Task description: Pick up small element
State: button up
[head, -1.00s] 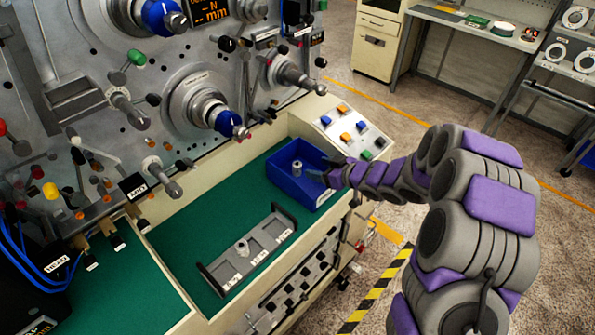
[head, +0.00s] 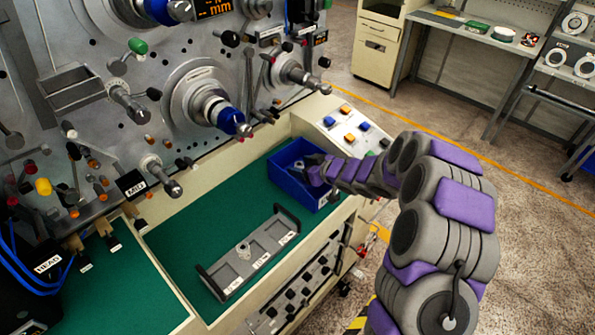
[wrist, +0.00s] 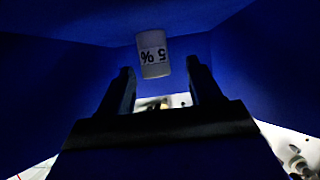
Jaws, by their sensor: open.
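A small pale cylinder (wrist: 152,53) with a "5 %" label, upside down in the wrist view, stands in the blue bin (head: 292,188). The bin's dark blue walls fill most of the wrist view (wrist: 50,85). My gripper (head: 305,162) is inside the bin in the head view, and there it hides most or all of the cylinder. In the wrist view my gripper's two dark fingers (wrist: 160,68) are apart, with the cylinder just past and between their tips. I cannot tell if they touch it.
A grey tray (head: 258,262) with labels and a small metal piece (head: 243,250) lies on the green bench top (head: 185,232) left of the bin. A panel of coloured buttons (head: 348,125) sits behind the bin. The machine face with knobs and spindles (head: 215,110) rises at left.

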jog(key=shift+d, duration=0.35)
jog(key=shift+c, duration=0.5)
jog(key=shift+d+r, duration=0.1)
jog(key=shift+d, duration=0.15)
jog(key=c, duration=0.3)
jog(key=shift+a, duration=0.4)
jog(key=c, duration=0.7)
jog(key=shift+c, duration=0.2)
jog(key=shift+d, duration=0.15)
